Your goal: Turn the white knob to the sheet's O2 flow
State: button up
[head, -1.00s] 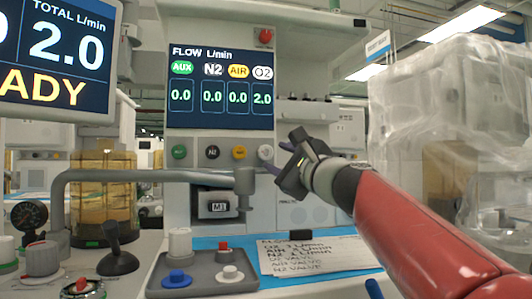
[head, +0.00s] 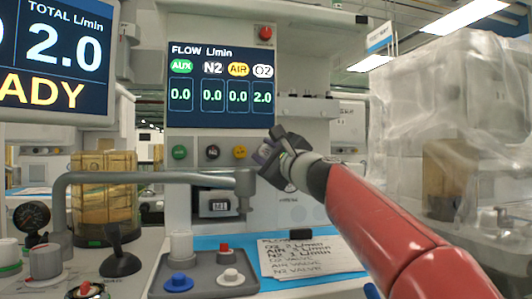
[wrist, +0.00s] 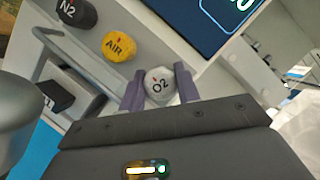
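The white O2 knob (wrist: 160,88) sits between the two purple fingers of my gripper (wrist: 161,88) in the wrist view. The fingers are spread, one on each side of it; I cannot make out firm contact. In the head view my gripper (head: 268,152) is at the panel and hides this knob. The flow display (head: 221,86) reads O2 2.0 and AUX, N2 and AIR 0.0. The handwritten sheet (head: 312,257) lies on the blue surface, with lines for O2, AIR and N2 in L/min; its O2 figure is too small to read surely.
The yellow AIR knob (head: 240,153), black N2 knob (head: 212,152) and green AUX knob (head: 179,153) sit left of my gripper. A grey pipe arm (head: 150,177) crosses below them. A plastic-covered unit (head: 440,120) stands at the right.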

jog(key=shift+n, duration=0.4)
jog(key=n+g+p, duration=0.2)
jog(key=n+p, duration=0.1)
jog(key=n, duration=0.2)
jog(key=shift+r, duration=0.15)
jog(key=n+g+p, duration=0.1)
jog(key=n+p, duration=0.1)
jog(key=n, duration=0.1)
jog(key=shift+n+h+p, duration=0.3)
jog(key=shift+h+p, duration=0.05)
jog(key=shift+h, duration=0.05)
jog(key=shift+f+n+g+p, duration=0.2)
jog(key=shift+n+g+p, duration=0.3)
jog(key=shift+n, duration=0.2)
jog(key=shift+h, duration=0.3)
jog(key=o, duration=0.7)
jog(key=shift+s, duration=0.1)
